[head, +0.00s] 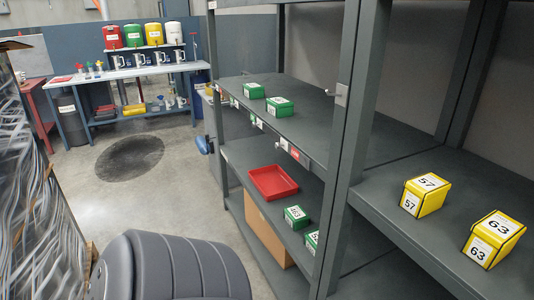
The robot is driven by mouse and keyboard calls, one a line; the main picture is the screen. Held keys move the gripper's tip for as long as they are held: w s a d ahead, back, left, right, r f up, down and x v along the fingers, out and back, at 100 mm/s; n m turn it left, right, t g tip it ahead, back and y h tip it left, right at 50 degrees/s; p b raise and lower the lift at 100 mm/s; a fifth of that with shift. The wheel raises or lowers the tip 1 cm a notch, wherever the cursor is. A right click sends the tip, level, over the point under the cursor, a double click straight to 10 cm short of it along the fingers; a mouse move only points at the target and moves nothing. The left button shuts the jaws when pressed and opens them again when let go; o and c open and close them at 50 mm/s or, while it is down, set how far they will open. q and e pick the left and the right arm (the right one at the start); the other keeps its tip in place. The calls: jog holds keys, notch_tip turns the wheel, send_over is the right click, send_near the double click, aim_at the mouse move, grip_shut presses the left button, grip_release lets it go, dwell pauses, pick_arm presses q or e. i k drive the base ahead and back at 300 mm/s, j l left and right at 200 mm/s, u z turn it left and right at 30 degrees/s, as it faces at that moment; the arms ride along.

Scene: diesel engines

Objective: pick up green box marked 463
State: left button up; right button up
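Several green boxes with white labels sit on the grey shelf rack. Two are on the middle shelf, a farther green box (253,90) and a nearer green box (280,107). On the lower shelf, a green box (296,217) stands right of the red tray, its label showing digits too small to read surely. Another green box (311,241) beside it is partly hidden behind a rack post. I cannot tell which of them is marked 463. Neither of my grippers is in view.
An empty-looking red tray (272,182) is on the lower shelf, above a cardboard box (265,235). Yellow boxes marked 57 (425,195) and 63 (493,239) sit on the right shelf. Wrapped goods (35,190) stand left. The aisle floor is clear around a dark round mat (129,158).

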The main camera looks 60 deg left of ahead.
aim_at(297, 218)
jog(key=j, duration=0.65)
jog(key=j+u, duration=0.15)
jog(key=j, duration=0.55)
jog(key=i+j, duration=0.1)
jog(key=j, duration=0.55)
jog(key=j+u, duration=0.15)
jog(key=j, duration=0.55)
jog(key=i+j, duration=0.15)
jog(key=j, duration=0.5)
jog(key=j+u, duration=0.15)
jog(key=j, duration=0.5)
jog(key=i, duration=0.05)
